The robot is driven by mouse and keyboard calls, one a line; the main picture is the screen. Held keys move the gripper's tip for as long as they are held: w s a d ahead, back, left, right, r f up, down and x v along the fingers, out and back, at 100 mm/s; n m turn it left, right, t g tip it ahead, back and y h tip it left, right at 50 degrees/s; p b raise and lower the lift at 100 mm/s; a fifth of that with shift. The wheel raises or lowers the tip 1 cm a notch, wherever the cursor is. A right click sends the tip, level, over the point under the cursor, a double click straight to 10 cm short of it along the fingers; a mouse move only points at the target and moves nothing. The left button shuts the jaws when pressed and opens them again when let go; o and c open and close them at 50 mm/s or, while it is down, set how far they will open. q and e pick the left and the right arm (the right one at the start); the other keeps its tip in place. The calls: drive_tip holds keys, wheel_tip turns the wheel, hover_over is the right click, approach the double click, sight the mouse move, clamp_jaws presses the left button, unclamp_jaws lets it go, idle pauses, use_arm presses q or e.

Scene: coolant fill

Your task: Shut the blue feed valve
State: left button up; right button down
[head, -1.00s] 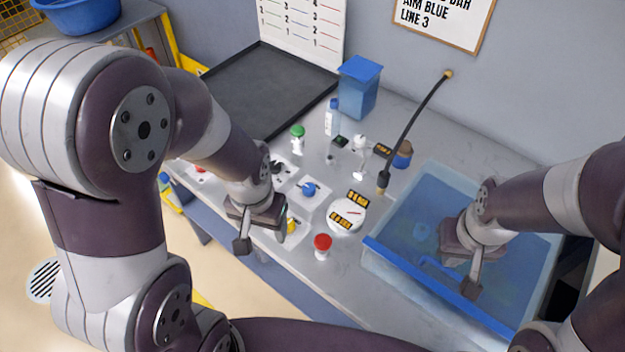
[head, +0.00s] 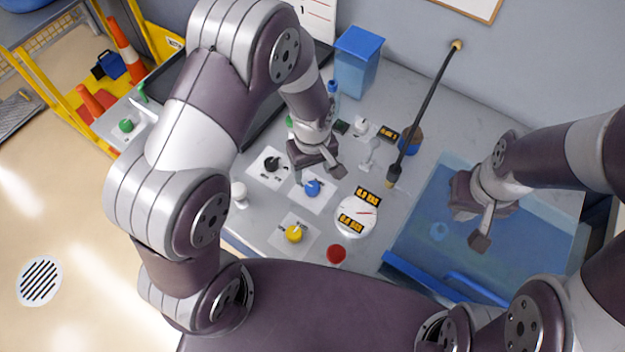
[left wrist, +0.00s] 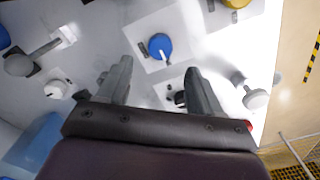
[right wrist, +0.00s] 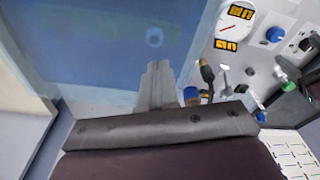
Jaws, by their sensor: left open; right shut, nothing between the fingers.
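The blue feed valve (head: 312,187) is a round blue knob with a pale pointer, on a white plate on the grey bench. In the left wrist view the blue knob (left wrist: 159,46) lies beyond and between my open fingertips. My left gripper (head: 330,172) is open and empty, above the bench just behind the blue knob; it also shows in the left wrist view (left wrist: 160,75). My right gripper (head: 480,240) is shut and empty over the blue tub; its closed fingers show in the right wrist view (right wrist: 158,75).
A black knob (head: 271,164), a yellow knob (head: 294,233) and a red knob (head: 336,254) surround the blue one. A round gauge (head: 357,216) with displays lies to its right. A dark wand (head: 425,110) rises near the translucent blue tub (head: 420,272). A blue-lidded bin (head: 357,60) stands behind.

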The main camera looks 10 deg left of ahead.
sight(312, 187)
use_arm(q)
wheel_tip(312, 187, down, 8)
drive_tip(key=shift+s+r+p, duration=0.1)
drive_tip(key=shift+r+p, duration=0.1)
drive_tip(key=shift+p, duration=0.2)
drive_tip(key=shift+r, duration=0.1)
drive_tip(key=c, duration=1.1)
